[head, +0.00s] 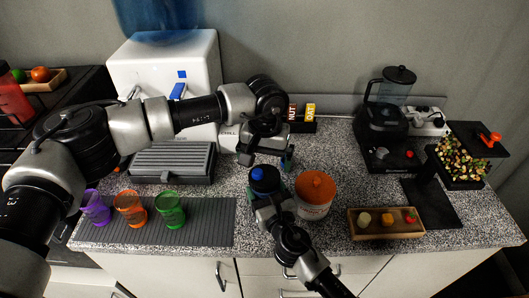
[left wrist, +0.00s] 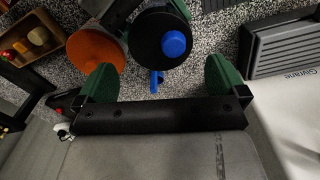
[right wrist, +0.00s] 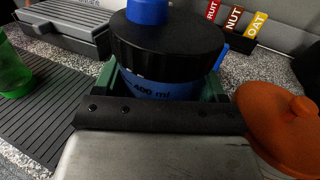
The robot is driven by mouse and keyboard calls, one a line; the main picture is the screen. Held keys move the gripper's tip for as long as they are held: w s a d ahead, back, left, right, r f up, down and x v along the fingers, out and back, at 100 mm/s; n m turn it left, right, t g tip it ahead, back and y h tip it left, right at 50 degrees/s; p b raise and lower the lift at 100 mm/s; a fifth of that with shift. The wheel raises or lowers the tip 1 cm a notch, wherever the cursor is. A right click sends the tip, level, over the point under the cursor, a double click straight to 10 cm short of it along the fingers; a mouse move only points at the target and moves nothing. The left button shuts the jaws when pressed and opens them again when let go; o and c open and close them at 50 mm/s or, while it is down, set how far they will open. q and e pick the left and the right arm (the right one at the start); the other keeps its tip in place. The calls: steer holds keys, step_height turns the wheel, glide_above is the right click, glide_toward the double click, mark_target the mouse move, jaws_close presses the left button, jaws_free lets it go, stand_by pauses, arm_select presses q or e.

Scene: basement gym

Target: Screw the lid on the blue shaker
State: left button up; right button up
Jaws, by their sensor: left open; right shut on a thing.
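The blue shaker (right wrist: 160,88) stands upright with a black lid (right wrist: 165,48) sitting on its top; the lid has a blue cap (right wrist: 147,11). I cannot tell how tightly the lid is seated. My right gripper (head: 268,203) is shut around the shaker's body, below the lid, with its green pads on either side. In the head view the lid and its blue cap (head: 262,173) hide most of the body. My left gripper (head: 268,157) is open and empty, just behind and above the shaker. In the left wrist view the lid (left wrist: 160,45) lies beyond the open fingers.
An orange-lidded tub (head: 315,196) stands close to the shaker's right. Purple, orange and green cups (head: 170,211) stand on a ribbed mat (head: 213,220) at left. A grill (head: 172,162) is behind them. A wooden tray (head: 386,224) and a blender (head: 385,125) are at right.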

arm_select(q)
steer(key=n, duration=0.4)
steer(key=shift+r, duration=0.25)
steer(key=n, duration=0.4)
steer(key=shift+s+r+n, duration=0.1)
steer(key=shift+r+n, duration=0.15)
steer(key=shift+n, duration=0.15)
steer(key=n, duration=0.6)
steer(key=shift+r+n, duration=0.3)
steer(key=n, duration=0.6)
steer(key=shift+s+a+r+n, duration=0.1)
steer(key=shift+r+n, duration=0.2)
steer(key=shift+r, duration=0.05)
steer(key=n, duration=0.4)
steer(key=shift+r, duration=0.2)
steer(key=n, duration=0.3)
steer(key=shift+r+n, duration=0.2)
steer(key=shift+n, duration=0.2)
